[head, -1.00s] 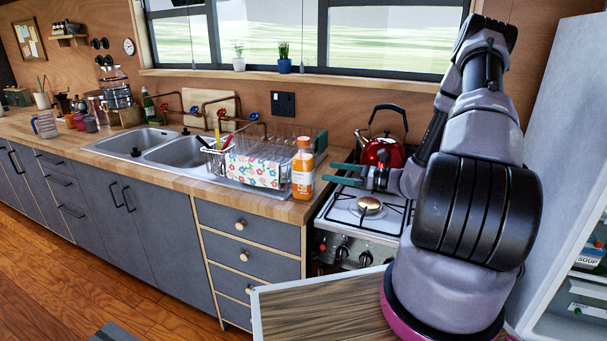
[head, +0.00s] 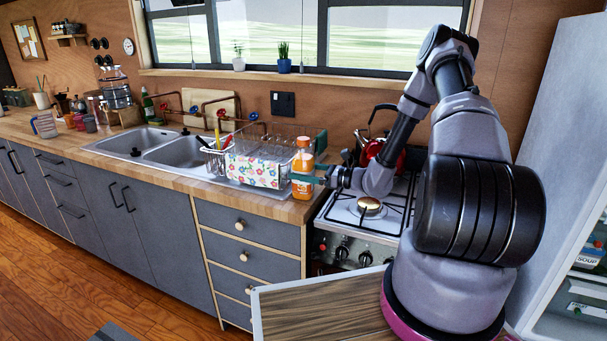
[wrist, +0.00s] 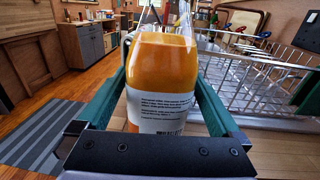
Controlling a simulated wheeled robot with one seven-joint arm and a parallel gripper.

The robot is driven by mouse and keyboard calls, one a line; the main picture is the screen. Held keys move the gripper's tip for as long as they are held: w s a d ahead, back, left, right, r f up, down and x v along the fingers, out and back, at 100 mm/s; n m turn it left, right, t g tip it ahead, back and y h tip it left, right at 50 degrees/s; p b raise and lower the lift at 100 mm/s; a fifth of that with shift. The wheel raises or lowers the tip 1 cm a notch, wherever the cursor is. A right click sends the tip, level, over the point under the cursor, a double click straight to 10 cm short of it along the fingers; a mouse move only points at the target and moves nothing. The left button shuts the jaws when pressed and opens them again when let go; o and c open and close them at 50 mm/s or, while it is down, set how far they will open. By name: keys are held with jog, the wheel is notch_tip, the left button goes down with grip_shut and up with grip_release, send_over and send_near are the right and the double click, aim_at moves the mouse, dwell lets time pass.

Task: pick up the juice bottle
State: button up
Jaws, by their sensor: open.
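The juice bottle (head: 303,168) is orange with a white label and stands upright on the right end of the wooden counter. My gripper (head: 308,178) is at the bottle, reaching in from the right. In the wrist view the bottle (wrist: 160,85) fills the space between the two green fingers of my gripper (wrist: 162,80), one on each side. The fingers are open, and a small gap seems to show on the left side. Whether the right finger touches the bottle I cannot tell.
A wire dish rack (head: 262,146) with a flowered cloth (head: 252,172) stands just left of the bottle. A red kettle (head: 372,152) stands on the stove (head: 352,212) behind my arm. The counter's front edge is close to the bottle.

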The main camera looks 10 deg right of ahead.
jog(key=c, duration=1.5)
grip_shut()
jog(key=shift+r, duration=0.1)
